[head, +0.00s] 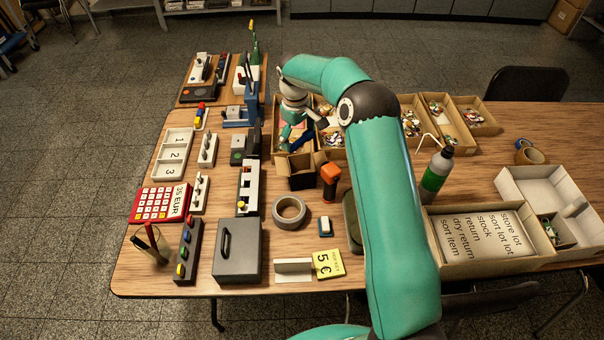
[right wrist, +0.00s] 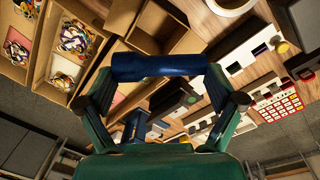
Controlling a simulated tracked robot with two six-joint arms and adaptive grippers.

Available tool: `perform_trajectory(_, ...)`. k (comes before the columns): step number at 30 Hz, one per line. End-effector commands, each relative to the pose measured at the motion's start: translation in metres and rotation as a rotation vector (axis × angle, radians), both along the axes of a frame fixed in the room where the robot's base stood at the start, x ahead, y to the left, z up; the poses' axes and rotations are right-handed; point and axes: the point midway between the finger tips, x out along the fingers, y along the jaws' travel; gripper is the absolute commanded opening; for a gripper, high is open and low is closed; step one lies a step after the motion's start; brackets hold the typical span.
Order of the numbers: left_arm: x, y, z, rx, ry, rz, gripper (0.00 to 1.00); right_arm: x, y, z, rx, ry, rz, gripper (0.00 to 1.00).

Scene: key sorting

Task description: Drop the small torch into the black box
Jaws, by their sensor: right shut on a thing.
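The small torch (right wrist: 157,66) is a dark blue cylinder and lies crosswise between the fingertips of my right gripper (right wrist: 160,80) in the right wrist view. In the head view the right gripper (head: 298,138) points down over the back of the table, with the blue torch (head: 302,141) partly hidden at its fingers. The black box (head: 303,181) is small, dark and open-topped, and stands just in front of and below the gripper. The torch is above the table, outside the box. My left gripper is not in view.
Cardboard trays with colourful small items (head: 437,107) line the back. An orange-topped tool (head: 330,178) stands right of the black box, and a grey tape roll (head: 290,212) lies in front. A bottle (head: 437,172) stands further right. A grey handled case (head: 238,262) is at the front.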

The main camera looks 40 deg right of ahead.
Motion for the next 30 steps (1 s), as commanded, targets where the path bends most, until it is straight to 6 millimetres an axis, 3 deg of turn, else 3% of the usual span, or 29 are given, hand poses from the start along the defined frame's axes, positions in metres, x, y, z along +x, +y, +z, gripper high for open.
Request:
perform_trajectory(13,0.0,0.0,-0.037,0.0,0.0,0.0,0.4,0.0,0.001,-0.049,0.0,0.001,0.0,0.58)
perform_trajectory(26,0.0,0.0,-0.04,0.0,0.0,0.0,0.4,0.0,0.001,-0.055,-0.001,0.0,0.0,0.58)
perform_trajectory(27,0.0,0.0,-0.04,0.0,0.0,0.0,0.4,0.0,0.001,-0.055,-0.001,0.0,0.0,0.99)
perform_trajectory(30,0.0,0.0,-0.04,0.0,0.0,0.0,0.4,0.001,0.002,-0.055,-0.001,0.0,0.0,1.0)
